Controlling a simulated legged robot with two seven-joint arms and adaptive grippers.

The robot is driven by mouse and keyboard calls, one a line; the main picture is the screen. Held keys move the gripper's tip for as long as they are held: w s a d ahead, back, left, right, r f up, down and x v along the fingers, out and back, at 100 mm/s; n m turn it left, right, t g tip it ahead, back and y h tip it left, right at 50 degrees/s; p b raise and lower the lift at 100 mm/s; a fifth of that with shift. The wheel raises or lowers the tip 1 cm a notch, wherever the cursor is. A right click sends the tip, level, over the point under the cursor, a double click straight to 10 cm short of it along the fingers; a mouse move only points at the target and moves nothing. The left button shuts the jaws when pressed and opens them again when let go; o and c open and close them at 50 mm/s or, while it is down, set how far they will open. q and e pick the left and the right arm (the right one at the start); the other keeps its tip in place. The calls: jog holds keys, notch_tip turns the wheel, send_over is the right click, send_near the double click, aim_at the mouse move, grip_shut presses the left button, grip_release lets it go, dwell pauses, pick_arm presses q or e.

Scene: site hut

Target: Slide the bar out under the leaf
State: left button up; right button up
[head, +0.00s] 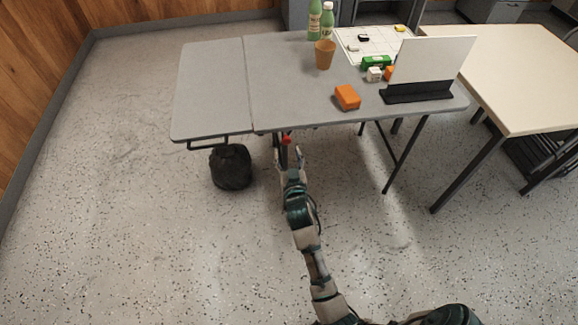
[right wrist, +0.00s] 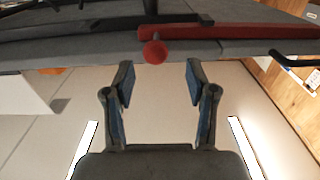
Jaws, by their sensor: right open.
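The grey table has a leaf (head: 212,90) on its left, level with the main top (head: 290,90) and parted from it by a seam. The bar (right wrist: 240,32) is red and lies against the table's underside, seen in the right wrist view. Its round red knob (right wrist: 154,52) hangs at one end; in the head view the knob (head: 286,140) shows just below the front edge near the seam. My right gripper (head: 288,154) is open just below and in front of the knob. In the wrist view the knob lies just beyond the gap between the fingertips (right wrist: 160,68), apparently untouched. My left gripper is out of view.
A black bag (head: 231,167) stands on the floor under the leaf. The top holds an orange cup (head: 324,54), bottles (head: 314,20), an orange block (head: 347,97) and a white panel in a black stand (head: 418,92). The leaf is bare. A cream table (head: 515,85) stands right.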

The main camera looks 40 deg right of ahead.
jog(key=v, duration=0.6)
jog(key=shift+a, duration=0.3)
jog(key=shift+w, duration=0.1)
